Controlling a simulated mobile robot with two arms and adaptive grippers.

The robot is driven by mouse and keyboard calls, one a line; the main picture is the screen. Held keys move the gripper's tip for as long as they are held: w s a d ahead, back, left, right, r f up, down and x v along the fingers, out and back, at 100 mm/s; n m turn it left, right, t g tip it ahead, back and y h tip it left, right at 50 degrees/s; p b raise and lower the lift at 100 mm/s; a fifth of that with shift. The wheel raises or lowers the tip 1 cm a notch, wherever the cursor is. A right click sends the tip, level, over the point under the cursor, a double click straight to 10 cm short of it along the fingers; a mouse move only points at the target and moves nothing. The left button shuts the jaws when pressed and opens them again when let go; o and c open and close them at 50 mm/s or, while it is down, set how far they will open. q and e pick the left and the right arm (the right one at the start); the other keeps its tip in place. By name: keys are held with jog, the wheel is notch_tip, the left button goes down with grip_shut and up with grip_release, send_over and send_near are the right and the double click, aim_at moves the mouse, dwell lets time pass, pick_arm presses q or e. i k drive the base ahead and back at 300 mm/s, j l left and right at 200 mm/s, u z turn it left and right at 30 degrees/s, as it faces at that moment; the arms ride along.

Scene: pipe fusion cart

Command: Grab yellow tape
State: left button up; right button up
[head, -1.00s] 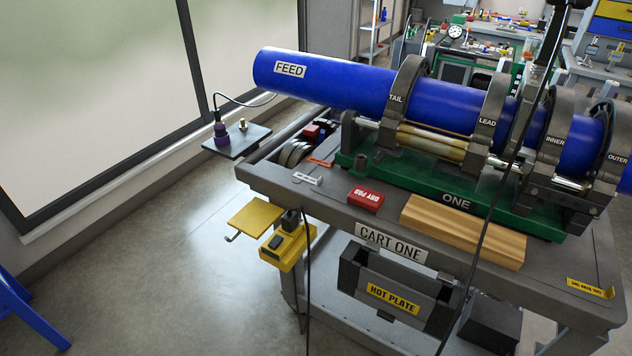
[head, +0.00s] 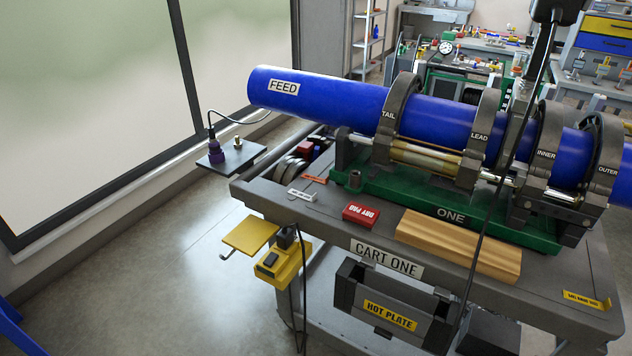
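No roll of yellow tape is clearly recognisable. A flat yellow strip with small dark print (head: 587,300) lies at the front right corner of the cart top (head: 540,293); I cannot tell whether it is the tape. Neither of my grippers shows in the head view.
A blue pipe marked FEED (head: 330,98) lies through clamps on the green base (head: 400,195). A wooden block (head: 458,246) and red DRY PAD box (head: 361,215) sit in front. A yellow side shelf (head: 250,235) and yellow box (head: 283,265) stick out left. Open floor lies left.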

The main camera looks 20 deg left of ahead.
aim_at(604, 305)
jog(key=l+z, duration=0.1)
jog(key=z, duration=1.1)
